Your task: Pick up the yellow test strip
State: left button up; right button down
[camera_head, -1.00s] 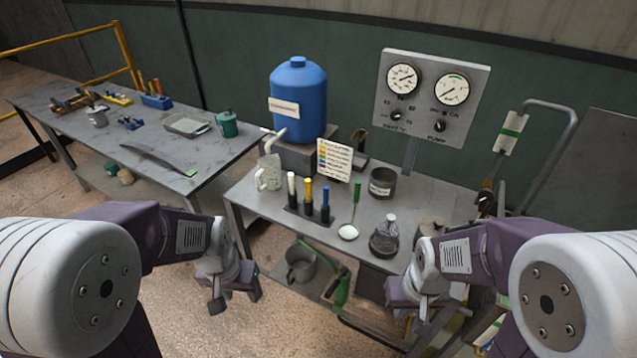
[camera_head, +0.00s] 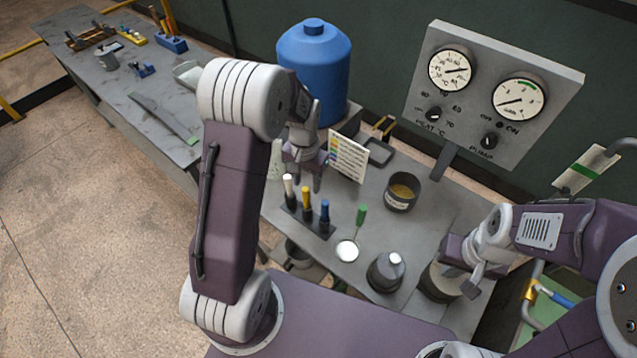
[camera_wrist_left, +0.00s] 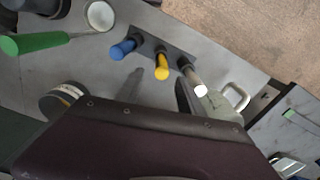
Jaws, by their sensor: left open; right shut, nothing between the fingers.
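The yellow test strip (camera_head: 307,198) stands upright in a small dark rack (camera_head: 318,225), between a white-topped one (camera_head: 289,188) and a blue-topped one (camera_head: 324,210). In the left wrist view the yellow strip (camera_wrist_left: 162,68) shows just ahead of my left gripper (camera_wrist_left: 160,95), between the lines of its two fingers. In the head view my left gripper (camera_head: 307,183) is open, pointing down behind and close above the rack, and holds nothing. My right gripper (camera_head: 470,275) is shut and empty at the cart's right side, by a grey round container.
A colour-chart card (camera_head: 348,157) stands close beside my left gripper. A green-handled ladle (camera_head: 361,215), a stoppered flask (camera_head: 386,271) and a dark pot (camera_head: 402,192) stand to the right. A blue tank (camera_head: 315,65) rises behind, with a gauge panel (camera_head: 490,95) at right.

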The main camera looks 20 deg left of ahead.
aim_at(306, 201)
pick_arm(q)
jog(key=shift+s+a+r, duration=0.15)
jog(key=shift+s, duration=0.3)
jog(key=shift+s+a+r, duration=0.1)
jog(key=shift+s, duration=0.35)
jog(key=f, duration=0.2)
jog(key=w+f+p, duration=0.1)
jog(key=f, duration=0.1)
jog(key=shift+d+f, duration=0.1)
jog(key=shift+f, duration=0.1)
jog(key=shift+s+f+p, duration=0.15)
jog(key=shift+f+p, duration=0.15)
jog(key=shift+p, duration=0.05)
notch_tip(306, 201, down, 4)
jog(key=shift+d+r+p, duration=0.1)
jog(key=shift+p, duration=0.5)
jog(key=shift+w+f, duration=0.25)
jog(key=shift+f, duration=0.05)
jog(key=shift+s+r, duration=0.1)
jog(key=shift+s, duration=0.05)
grip_shut()
pick_arm(e)
jog(key=r, duration=0.1)
jog(key=s+r, duration=0.1)
jog(key=r, duration=0.1)
jog(key=shift+s+a+r, duration=0.1)
jog(key=shift+s+r, duration=0.05)
jog(key=shift+r, duration=0.05)
